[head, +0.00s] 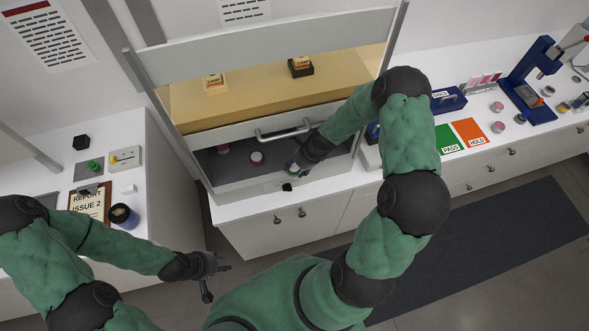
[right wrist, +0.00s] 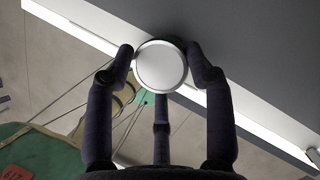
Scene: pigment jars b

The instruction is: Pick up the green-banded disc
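In the right wrist view, a round disc (right wrist: 160,66) with a plain pale top and light rim sits between the fingertips of my right gripper (right wrist: 161,72). The fingers touch its left and right sides, with the third finger below. I cannot tell whether the disc is clear of the floor. My left gripper (head: 219,266) is empty, fingers spread, in front of the cabinet.
A red-and-white jar (head: 257,158) and a pink jar (head: 223,148) stand left of my right gripper.

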